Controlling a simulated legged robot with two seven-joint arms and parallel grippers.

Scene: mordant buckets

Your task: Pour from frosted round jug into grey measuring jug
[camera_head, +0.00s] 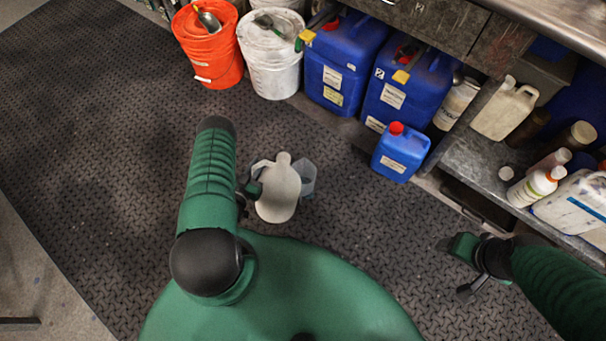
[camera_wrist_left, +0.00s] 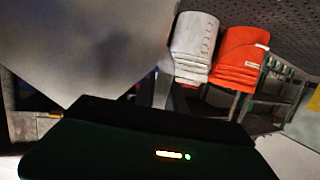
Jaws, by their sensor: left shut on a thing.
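The frosted round jug (camera_head: 278,192), pale and whitish with a narrow neck and a side handle, is in front of my body in the head view. My left gripper (camera_head: 254,187) is shut on it at its left side, by the handle. In the left wrist view the jug (camera_wrist_left: 80,45) fills the upper left as a large grey surface. The grey measuring jug (camera_head: 307,177), bluish and see-through, is just right of it, partly hidden behind it. I cannot tell the frosted jug's tilt or whether the jugs touch. My right gripper (camera_head: 466,270) is empty and open at the right.
An orange bucket (camera_head: 212,55) and a white bucket (camera_head: 272,70) stand at the back. Large blue canisters (camera_head: 340,65) and a small blue canister (camera_head: 400,155) stand right of them. Bottles crowd the right shelf (camera_head: 480,165). The dark mat (camera_head: 90,130) is clear at left.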

